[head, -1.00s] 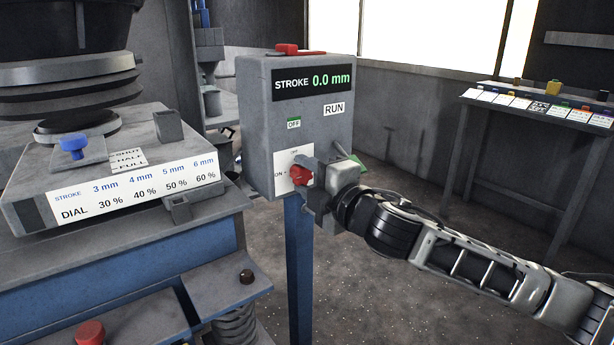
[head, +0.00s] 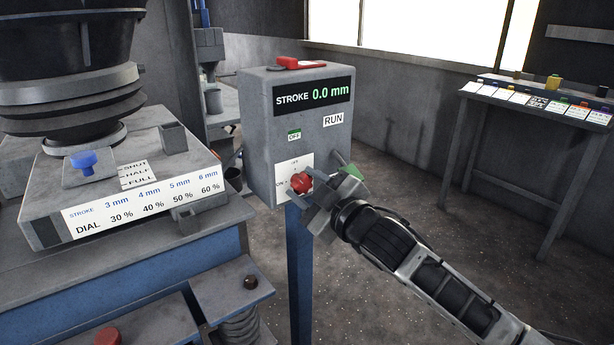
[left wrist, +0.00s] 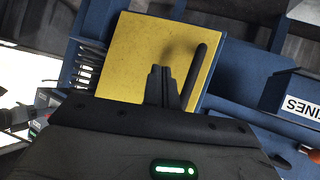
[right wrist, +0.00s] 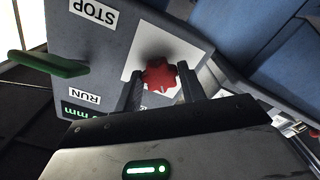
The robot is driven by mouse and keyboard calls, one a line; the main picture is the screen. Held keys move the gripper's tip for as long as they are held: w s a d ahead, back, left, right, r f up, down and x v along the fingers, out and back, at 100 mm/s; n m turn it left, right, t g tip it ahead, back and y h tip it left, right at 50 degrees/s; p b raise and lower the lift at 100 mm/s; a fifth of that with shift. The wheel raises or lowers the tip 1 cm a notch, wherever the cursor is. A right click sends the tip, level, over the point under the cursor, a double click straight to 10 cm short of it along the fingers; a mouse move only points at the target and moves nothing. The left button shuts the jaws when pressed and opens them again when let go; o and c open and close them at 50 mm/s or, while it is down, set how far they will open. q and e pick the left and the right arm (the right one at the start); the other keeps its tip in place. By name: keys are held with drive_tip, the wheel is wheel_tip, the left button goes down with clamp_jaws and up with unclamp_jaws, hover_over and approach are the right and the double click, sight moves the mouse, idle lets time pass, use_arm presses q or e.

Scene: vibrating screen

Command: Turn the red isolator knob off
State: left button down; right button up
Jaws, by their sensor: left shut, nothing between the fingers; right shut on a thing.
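The red isolator knob (head: 301,182) is on the lower front of the grey control box (head: 257,135), on a white plate marked ON at its left. My right gripper (head: 308,190) is at the knob, coming from the lower right. In the right wrist view the red knob (right wrist: 160,76) sits between the two fingers of my right gripper (right wrist: 161,84), which are shut on it. My left gripper (left wrist: 163,75) shows only in the left wrist view, shut and empty in front of a yellow panel (left wrist: 135,50).
A green lever (right wrist: 48,64) sticks out of the box near the knob; it also shows beside my right gripper in the head view (head: 350,170). The display reads STROKE 0.0 mm. A grey machine with a blue knob (head: 83,161) stands left. A table (head: 535,110) with labelled cards stands right.

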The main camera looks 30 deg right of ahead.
drive_tip(key=m+p, duration=0.3)
drive_tip(key=shift+r+m, duration=0.15)
drive_tip(key=shift+m, duration=0.25)
drive_tip(key=m+p, duration=0.2)
drive_tip(key=shift+m, duration=0.3)
use_arm(q)
drive_tip(key=shift+s+a+r+m+g+y+p, duration=0.2)
drive_tip(key=shift+a+r+m+p, duration=0.1)
drive_tip(key=shift+r, duration=0.25)
drive_tip(key=shift+s+a+r+m+g+y+p, duration=0.1)
drive_tip(key=shift+a+r+m+g+y+p, duration=0.15)
drive_tip(key=shift+r, duration=0.3)
use_arm(e)
drive_tip(key=shift+f+m, duration=0.2)
drive_tip(key=shift+m, duration=0.3)
use_arm(q)
drive_tip(key=shift+w, duration=0.1)
use_arm(e)
drive_tip(key=o, duration=0.9)
drive_tip(key=shift+o, duration=0.2)
drive_tip(key=shift+s, duration=0.15)
use_arm(q)
drive_tip(key=shift+d+f+b, duration=0.1)
drive_tip(key=shift+f+b, duration=0.25)
drive_tip(key=shift+b, duration=0.3)
use_arm(e)
drive_tip(key=s+d, duration=0.2)
drive_tip(key=s, duration=1.3)
drive_tip(key=shift+s, duration=0.3)
